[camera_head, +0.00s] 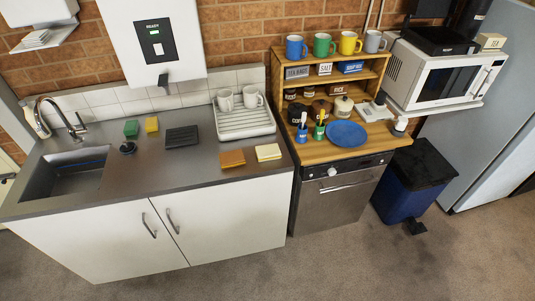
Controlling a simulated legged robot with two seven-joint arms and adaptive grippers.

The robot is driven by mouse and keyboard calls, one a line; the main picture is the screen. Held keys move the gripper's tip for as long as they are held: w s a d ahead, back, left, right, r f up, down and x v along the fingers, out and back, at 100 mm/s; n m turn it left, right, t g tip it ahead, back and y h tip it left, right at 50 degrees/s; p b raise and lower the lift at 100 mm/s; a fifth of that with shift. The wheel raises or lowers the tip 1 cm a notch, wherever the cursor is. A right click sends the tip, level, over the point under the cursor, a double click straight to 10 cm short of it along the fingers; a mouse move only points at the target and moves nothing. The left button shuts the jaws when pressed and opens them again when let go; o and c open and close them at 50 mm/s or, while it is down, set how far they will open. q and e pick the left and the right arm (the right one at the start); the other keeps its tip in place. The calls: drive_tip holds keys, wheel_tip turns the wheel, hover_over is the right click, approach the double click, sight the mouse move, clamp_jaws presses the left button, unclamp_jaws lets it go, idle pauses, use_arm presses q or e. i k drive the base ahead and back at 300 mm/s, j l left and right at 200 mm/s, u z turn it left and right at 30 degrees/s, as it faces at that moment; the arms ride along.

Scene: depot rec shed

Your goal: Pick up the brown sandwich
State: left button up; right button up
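A brown, flat, square-looking item (232,158), which fits the brown sandwich, lies on the steel counter (190,195) near its front right. A paler cream one (268,152) lies just to its right, with a small gap between them. Both lie flat in front of the white draining rack (243,121). Neither of my grippers is in view, and nothing touches the brown item.
A sink (65,172) and tap (72,128) are at the left. Green (131,129) and yellow (152,124) sponges and a dark slab (182,136) lie farther back. A blue plate (346,134) sits on the wooden unit.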

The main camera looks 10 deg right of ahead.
sight(229, 159)
drive_tip(key=i+j, duration=0.3)
drive_tip(key=i+j+z, duration=0.15)
drive_tip(key=z, duration=0.25)
drive_tip(key=i+j+z, duration=0.2)
drive_tip(key=z, duration=0.2)
drive_tip(key=i+j+z, duration=0.1)
drive_tip(key=z, duration=0.25)
drive_tip(key=j+z, duration=0.1)
drive_tip(key=z, duration=0.4)
